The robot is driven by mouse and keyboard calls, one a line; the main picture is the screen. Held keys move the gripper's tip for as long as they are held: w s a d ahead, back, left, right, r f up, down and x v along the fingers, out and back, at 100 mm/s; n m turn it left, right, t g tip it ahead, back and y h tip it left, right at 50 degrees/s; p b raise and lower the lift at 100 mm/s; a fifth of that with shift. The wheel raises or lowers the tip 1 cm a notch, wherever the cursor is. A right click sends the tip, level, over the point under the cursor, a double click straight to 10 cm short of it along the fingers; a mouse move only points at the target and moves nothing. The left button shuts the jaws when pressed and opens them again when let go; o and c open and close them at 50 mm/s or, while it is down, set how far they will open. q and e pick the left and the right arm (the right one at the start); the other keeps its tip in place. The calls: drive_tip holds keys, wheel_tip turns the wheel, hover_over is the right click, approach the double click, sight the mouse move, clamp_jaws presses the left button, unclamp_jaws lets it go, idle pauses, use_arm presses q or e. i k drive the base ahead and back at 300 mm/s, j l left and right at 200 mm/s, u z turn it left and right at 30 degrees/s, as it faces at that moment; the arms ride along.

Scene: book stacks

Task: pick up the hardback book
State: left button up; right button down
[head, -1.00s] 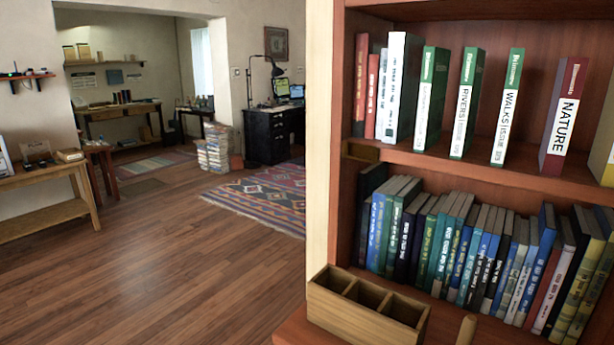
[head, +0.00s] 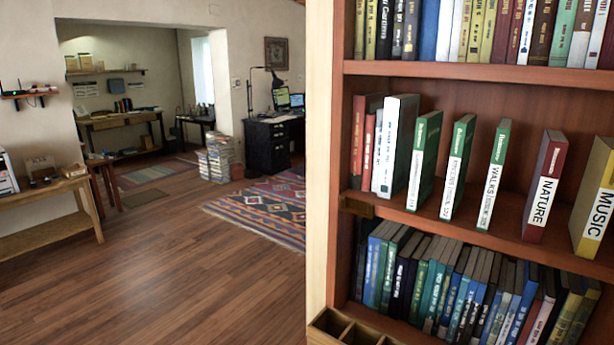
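Several hardback books stand upright on the middle shelf of a wooden bookcase at the right of the head view. I cannot tell which one the task means. From left to right there are two red books (head: 366,140), a thick white book (head: 396,146), green-and-white books (head: 425,160), (head: 458,166) and (head: 494,174), a dark red NATURE book (head: 545,188) and a yellow MUSIC book (head: 594,200). The spaced books have gaps between them. Neither of my grippers is in view.
The bookcase shelf edge (head: 480,240) runs below these books. Packed rows fill the shelf above (head: 480,30) and the shelf below (head: 440,285). A wooden compartment box (head: 345,332) is at the bottom edge. Open wooden floor (head: 190,270) and a patterned rug (head: 265,208) lie left.

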sight(555, 145)
drive_tip(key=k+l+z, duration=0.1)
drive_tip(key=z, duration=0.3)
drive_tip(key=k+l+z, duration=0.2)
drive_tip(key=z, duration=0.25)
drive_tip(key=i+l+u, duration=0.1)
drive_tip(key=l, duration=0.5)
drive_tip(key=i+u, duration=0.05)
